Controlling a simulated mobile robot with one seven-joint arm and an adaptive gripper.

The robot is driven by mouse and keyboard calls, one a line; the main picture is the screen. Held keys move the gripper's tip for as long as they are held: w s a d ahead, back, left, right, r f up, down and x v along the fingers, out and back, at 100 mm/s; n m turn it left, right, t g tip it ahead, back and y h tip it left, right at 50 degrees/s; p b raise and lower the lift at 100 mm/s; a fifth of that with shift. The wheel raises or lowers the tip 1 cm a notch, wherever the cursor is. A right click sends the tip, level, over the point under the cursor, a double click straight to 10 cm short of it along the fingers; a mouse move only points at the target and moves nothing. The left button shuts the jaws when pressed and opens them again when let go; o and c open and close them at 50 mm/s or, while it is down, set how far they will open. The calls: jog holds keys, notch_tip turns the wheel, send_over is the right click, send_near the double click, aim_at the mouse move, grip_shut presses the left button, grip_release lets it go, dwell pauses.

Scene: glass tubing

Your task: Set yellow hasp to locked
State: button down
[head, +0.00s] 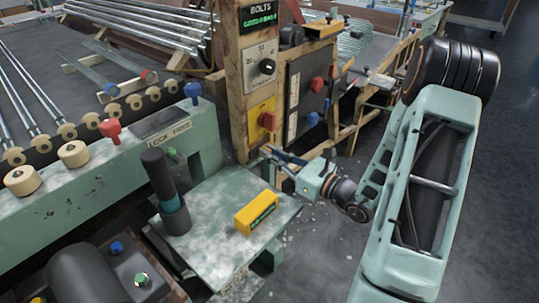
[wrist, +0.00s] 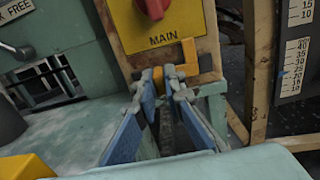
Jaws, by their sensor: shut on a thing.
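The yellow hasp (wrist: 189,57) is a small orange-yellow angled piece on the wooden post, just below the yellow MAIN plate (wrist: 157,22) in the wrist view. My gripper (wrist: 167,74) reaches up to it with its blue-padded fingers drawn together at the tips. The tips are closed on the hasp's lower left part and hide some of it. In the head view my gripper (head: 272,154) is at the foot of the post, under the yellow plate (head: 262,121) with its red knob (head: 267,121). The hasp is too small to make out there.
A green table (head: 215,216) with a yellow box (head: 257,211) and a dark upright cylinder (head: 159,176) stands left of my gripper. A grey panel (head: 310,95) with red and blue knobs is right of the post. Open floor lies below my arm.

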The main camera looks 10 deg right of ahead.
jog(key=c, duration=2)
grip_release()
jog(key=shift+w+d, duration=0.15)
jog(key=shift+d, duration=0.1)
jog(key=v, duration=1.2)
jog(key=shift+a, duration=0.1)
